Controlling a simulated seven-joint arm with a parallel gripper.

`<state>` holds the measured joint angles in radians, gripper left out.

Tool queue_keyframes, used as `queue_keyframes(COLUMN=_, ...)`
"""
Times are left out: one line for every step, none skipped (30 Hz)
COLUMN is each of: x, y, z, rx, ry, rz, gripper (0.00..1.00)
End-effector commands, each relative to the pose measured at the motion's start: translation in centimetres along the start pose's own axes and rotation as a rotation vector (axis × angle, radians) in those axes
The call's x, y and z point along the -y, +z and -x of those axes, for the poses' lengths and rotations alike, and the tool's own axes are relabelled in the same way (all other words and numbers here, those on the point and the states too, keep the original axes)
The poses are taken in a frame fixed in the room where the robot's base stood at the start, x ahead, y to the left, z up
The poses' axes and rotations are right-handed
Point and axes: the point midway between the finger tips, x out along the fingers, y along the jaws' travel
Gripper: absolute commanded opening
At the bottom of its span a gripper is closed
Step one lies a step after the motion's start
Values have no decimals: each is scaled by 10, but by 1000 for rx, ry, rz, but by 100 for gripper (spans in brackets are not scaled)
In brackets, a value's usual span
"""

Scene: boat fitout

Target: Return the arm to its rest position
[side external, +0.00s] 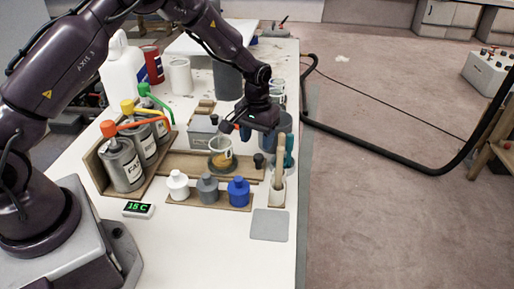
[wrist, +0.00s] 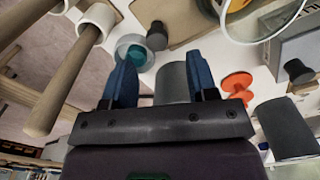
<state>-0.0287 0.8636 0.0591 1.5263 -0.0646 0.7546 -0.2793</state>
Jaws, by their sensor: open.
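My gripper (side external: 236,129) is at the end of my dark purple arm, which reaches out over the white bench (side external: 195,245). It hangs a little above and behind a clear cup (side external: 221,152) with amber contents. In the wrist view, the two blue fingers of my gripper (wrist: 160,62) stand wide apart. A grey cylinder (wrist: 173,80) shows between them in that view, apparently beyond the fingers and not gripped. The clear cup's rim also shows at the top right of the wrist view (wrist: 226,30).
White, grey and blue bottles (side external: 238,192) stand on a wooden strip in front. Pump bottles (side external: 122,165) sit in a wooden tray at left. A jug (side external: 122,72) and tins stand behind. A grey pad (side external: 269,225) lies near the bench's right edge; a black hose (side external: 370,148) lies beyond.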

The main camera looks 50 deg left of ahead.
Motion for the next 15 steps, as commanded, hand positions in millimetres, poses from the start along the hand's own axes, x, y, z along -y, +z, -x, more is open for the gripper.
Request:
queue_keyframes(x=0, y=0, z=4, rx=0, ry=0, rz=0, gripper=53)
queue_keyframes(x=0, y=0, z=5, rx=0, ry=0, rz=0, gripper=53)
queue_keyframes(x=0, y=0, z=6, rx=1, ry=-1, rz=0, gripper=53)
queue_keyframes(x=0, y=0, z=7, rx=1, ry=-1, rz=0, gripper=53)
queue_keyframes(x=0, y=0, z=7, rx=1, ry=-1, rz=0, gripper=53)
queue_keyframes(x=0, y=0, z=8, rx=1, ry=-1, rz=0, gripper=53)
queue_keyframes(x=0, y=0, z=8, rx=1, ry=-1, rz=0, gripper=53)
queue_keyframes(x=0, y=0, z=8, rx=1, ry=-1, rz=0, gripper=53)
queue_keyframes(x=0, y=0, z=7, rx=1, ry=-1, rz=0, gripper=53)
queue_keyframes(x=0, y=0, z=7, rx=1, ry=-1, rz=0, gripper=53)
queue_keyframes(x=0, y=0, z=7, rx=1, ry=-1, rz=0, gripper=53)
queue_keyframes(x=0, y=0, z=7, rx=1, ry=-1, rz=0, gripper=53)
queue_keyframes(x=0, y=0, z=7, rx=1, ry=-1, rz=-3, gripper=53)
queue_keyframes(x=0, y=0, z=7, rx=2, ry=-1, rz=-10, gripper=53)
queue_keyframes(x=1, y=3, z=6, rx=11, ry=-5, rz=-27, gripper=53)
